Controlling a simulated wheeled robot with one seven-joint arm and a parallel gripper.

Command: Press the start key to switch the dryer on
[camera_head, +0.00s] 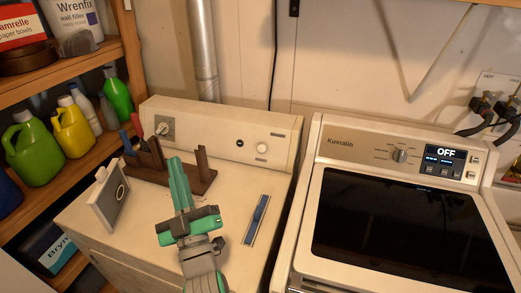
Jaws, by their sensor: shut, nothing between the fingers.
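A white machine marked Kuvralio (340,142), with a dark glass top, stands at the right. Its back panel has a round dial (400,156) and a lit display (446,152) reading OFF. Small keys (471,175) sit at the display's right side, with others along its lower edge. Their labels are too small to read, so I cannot tell which is the start key. My gripper (178,167), green and dark grey, is shut and empty. It appears over the white machine at the left, well left of the display and apart from the keys.
The left white machine (225,122) carries a brown wooden rack (200,178) with tools, a framed panel (108,197) and a blue-and-grey strip (257,218). Shelves with bottles (72,128) stand at far left. Hoses (490,110) hang at far right. The dark glass top is clear.

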